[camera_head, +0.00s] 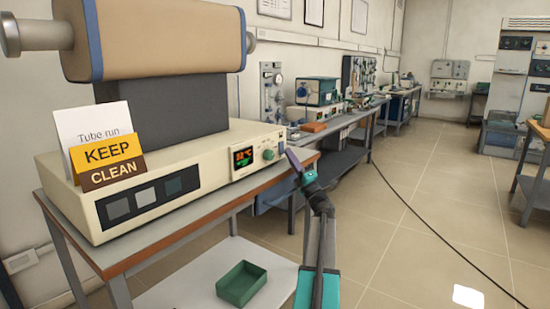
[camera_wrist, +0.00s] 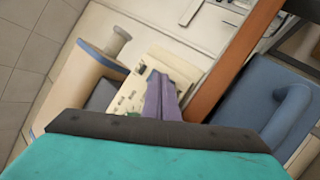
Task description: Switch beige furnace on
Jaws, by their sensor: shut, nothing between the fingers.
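The beige furnace has a beige tube body (camera_head: 160,38) over a long cream control box (camera_head: 190,185) on a bench. A small panel at the box's right end carries a lit display (camera_head: 243,157) with red-orange digits and a green knob (camera_head: 268,155). My gripper (camera_head: 291,157) is shut and empty, its purple-grey fingers together just right of the knob, by the box's right end. I cannot tell whether they touch it. In the wrist view, the shut fingers (camera_wrist: 163,97) point at the cream box (camera_wrist: 140,88) and hide part of it.
Cards reading "Tube run", "KEEP" and "CLEAN" (camera_head: 105,155) stand on the box's left part. A green tray (camera_head: 243,283) lies on the lower shelf. Other benches with instruments (camera_head: 318,92) run along the wall behind.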

